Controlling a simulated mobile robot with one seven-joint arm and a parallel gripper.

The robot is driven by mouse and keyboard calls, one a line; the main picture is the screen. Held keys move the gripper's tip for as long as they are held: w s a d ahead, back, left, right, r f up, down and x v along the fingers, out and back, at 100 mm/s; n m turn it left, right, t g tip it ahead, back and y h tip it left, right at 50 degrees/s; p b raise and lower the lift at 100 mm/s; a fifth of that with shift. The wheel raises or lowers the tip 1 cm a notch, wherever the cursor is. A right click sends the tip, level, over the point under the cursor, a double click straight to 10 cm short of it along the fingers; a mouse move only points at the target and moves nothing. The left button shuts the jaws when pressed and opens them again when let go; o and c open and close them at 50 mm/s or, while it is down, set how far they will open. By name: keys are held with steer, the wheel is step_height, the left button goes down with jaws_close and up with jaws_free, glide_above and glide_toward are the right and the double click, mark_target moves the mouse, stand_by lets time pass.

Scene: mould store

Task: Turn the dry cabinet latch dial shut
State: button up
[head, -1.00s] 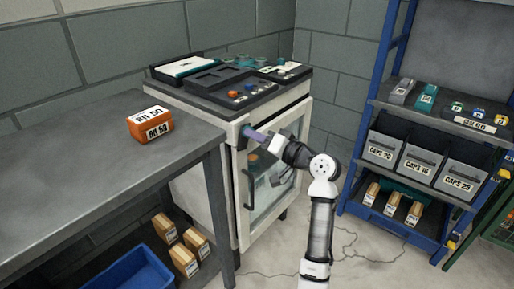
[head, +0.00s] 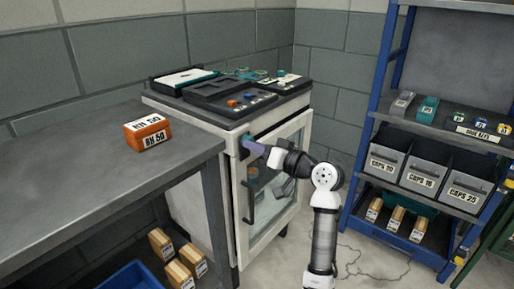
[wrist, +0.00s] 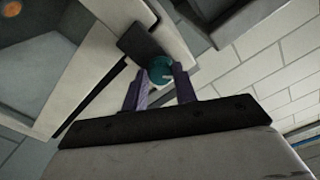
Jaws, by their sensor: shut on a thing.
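The dry cabinet (head: 206,200) is a cream case with a glass door (head: 278,180) and a dark vertical handle (head: 249,203). Its teal latch dial (wrist: 160,70) sits on a dark plate (wrist: 140,43) at the door's upper left; in the head view the dial (head: 244,138) is mostly hidden by my gripper. My gripper (head: 256,147) reaches it from the front right. In the wrist view the two purple fingers (wrist: 160,88) are shut on the dial, one on each side. The dial's exact turn angle cannot be told. The door looks closed against the frame.
A grey bench (head: 75,185) with an orange RH 50 box (head: 147,133) stands at left, wooden blocks and a blue bin (head: 135,277) below. Trays lie on the cabinet top. A blue shelf rack (head: 373,135) with CAPS bins stands at right. Floor between is free.

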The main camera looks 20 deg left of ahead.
steer(key=o, duration=1)
steer(key=v, duration=1.4)
steer(key=shift+a, duration=0.1)
steer(key=shift+a+r, duration=0.1)
